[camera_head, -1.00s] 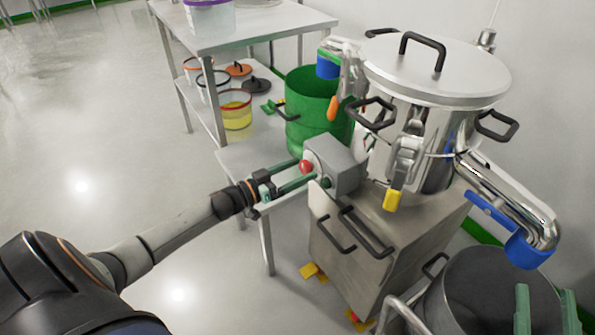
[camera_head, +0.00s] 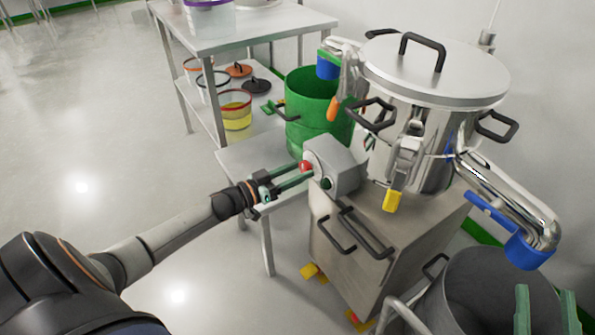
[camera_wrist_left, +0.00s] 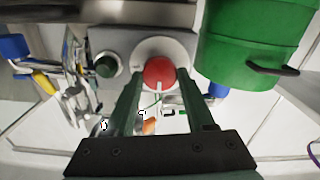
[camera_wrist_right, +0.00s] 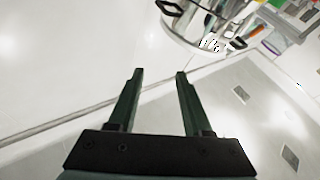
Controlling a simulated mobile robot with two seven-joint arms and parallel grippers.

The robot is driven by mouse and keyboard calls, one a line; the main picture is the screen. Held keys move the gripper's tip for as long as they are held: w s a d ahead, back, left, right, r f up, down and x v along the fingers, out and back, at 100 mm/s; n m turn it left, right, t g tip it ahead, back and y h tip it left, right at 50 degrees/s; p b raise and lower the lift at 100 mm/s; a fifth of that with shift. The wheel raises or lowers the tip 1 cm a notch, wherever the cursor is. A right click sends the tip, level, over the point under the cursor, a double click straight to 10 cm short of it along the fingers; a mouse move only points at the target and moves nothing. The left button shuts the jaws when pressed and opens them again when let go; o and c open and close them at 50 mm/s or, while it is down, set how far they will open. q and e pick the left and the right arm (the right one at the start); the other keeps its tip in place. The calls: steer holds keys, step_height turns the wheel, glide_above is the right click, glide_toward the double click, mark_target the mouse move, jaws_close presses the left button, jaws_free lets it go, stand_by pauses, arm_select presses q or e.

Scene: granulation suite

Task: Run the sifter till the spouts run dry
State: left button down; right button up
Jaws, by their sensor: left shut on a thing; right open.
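The steel sifter (camera_head: 425,148) stands on a grey cabinet (camera_head: 385,235), its lid (camera_head: 440,72) on. A control box (camera_head: 345,160) on the cabinet carries a red knob (camera_head: 306,167) and a green button (camera_head: 327,184); the left wrist view shows the red knob (camera_wrist_left: 160,73) and green button (camera_wrist_left: 107,65). My left gripper (camera_head: 305,174) is shut on the red knob. A blue-ended spout (camera_head: 328,66) overhangs a green bin (camera_head: 318,108); another blue-ended spout (camera_head: 528,248) overhangs a grey bin (camera_head: 480,290). No flow shows at either. My right gripper (camera_head: 546,312) is open and empty.
A steel table (camera_head: 245,28) with a lower shelf behind holds several tubs, including a yellow-filled one (camera_head: 236,110). The floor (camera_head: 80,130) at left is clear. The wall stands close behind the sifter.

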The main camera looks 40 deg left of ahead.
steer(key=shift+f, duration=0.1)
arm_select(q)
steer(key=shift+m, duration=0.4)
steer(key=m+p, duration=0.1)
steer(key=m, duration=0.5)
steer(key=shift+d+m, duration=0.1)
steer(key=shift+m, duration=0.2)
steer(key=m, duration=0.2)
steer(key=shift+m, duration=0.4)
arm_select(e)
step_height(320, 180, down, 6)
steer(key=m+g+h, duration=0.2)
arm_select(q)
steer(key=shift+f+m, duration=0.1)
steer(key=shift+m, duration=0.8)
steer(key=m+b, duration=0.1)
steer(key=m, duration=0.4)
steer(key=shift+m, duration=0.5)
arm_select(e)
step_height(320, 180, up, 8)
steer(key=n+t+y, duration=0.2)
steer(key=y, duration=0.1)
steer(key=shift+s+n+t, duration=0.4)
steer(key=shift+a+r, duration=0.1)
steer(key=shift+r, duration=0.1)
